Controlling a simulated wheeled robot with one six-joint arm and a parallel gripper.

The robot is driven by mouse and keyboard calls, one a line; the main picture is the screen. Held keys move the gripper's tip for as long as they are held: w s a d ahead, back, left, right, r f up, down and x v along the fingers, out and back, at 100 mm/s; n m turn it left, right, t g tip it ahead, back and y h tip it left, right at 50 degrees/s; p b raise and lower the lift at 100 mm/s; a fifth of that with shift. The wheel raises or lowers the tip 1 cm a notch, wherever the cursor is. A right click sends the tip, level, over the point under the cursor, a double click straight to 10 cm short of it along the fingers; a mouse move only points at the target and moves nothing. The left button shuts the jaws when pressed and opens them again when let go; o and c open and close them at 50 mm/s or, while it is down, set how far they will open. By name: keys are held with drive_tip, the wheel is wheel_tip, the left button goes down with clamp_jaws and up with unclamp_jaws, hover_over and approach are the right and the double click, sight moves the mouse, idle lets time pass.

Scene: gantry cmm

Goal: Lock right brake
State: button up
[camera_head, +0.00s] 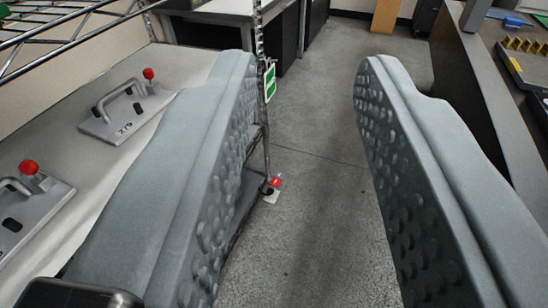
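My gripper (304,70) is open, with its two grey, bumpy fingers wide apart and nothing between them. Low down, past the inner edge of the left finger, a small red lever (275,182) sits on a dark fitting with a pale plate (271,196) near the floor. It is at the foot of a wire-rack post and looks like a brake. It is too small to tell whether it is locked. The lever is well beyond my fingers and not touched. The left finger hides part of the rack's lower frame.
On the left, a light surface holds metal plates with handles and red knobs (149,74). A green-and-white tag (269,81) hangs on the post. The grey floor (320,140) between the fingers is clear. A dark bench (480,90) stands right; a cabinet stands behind.

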sight(275, 183)
drive_tip(key=w+a+f+m, duration=0.15)
drive_tip(key=w+f, duration=0.45)
drive_tip(key=w, duration=0.7)
drive_tip(key=w+f+m, duration=0.3)
drive_tip(key=w+f, duration=0.4)
drive_tip(key=w, duration=0.5)
drive_tip(key=w+f+m, duration=0.3)
drive_tip(key=w+f, duration=0.3)
drive_tip(key=w, duration=0.7)
drive_tip(key=w+a+f+m, duration=0.1)
drive_tip(key=w+f, duration=0.4)
drive_tip(key=f, duration=0.4)
drive_tip(key=w+f+m+g, duration=0.15)
drive_tip(key=w+f, duration=0.25)
drive_tip(key=f, duration=0.6)
drive_tip(key=w+a+f+m, duration=0.1)
drive_tip(key=w+f+m, duration=0.1)
drive_tip(key=w+f, duration=0.5)
drive_tip(key=s+a+f+m+y, duration=0.1)
drive_tip(key=s+f+m, duration=0.2)
drive_tip(key=f, duration=1.9)
drive_tip(key=s+a+f+m, duration=0.1)
drive_tip(key=s+f+m, duration=0.25)
drive_tip(key=f, duration=1.95)
drive_tip(key=shift+n+g, duration=0.25)
drive_tip(key=shift+n, duration=0.1)
drive_tip(key=x, duration=1.7)
drive_tip(key=shift+a+r, duration=0.15)
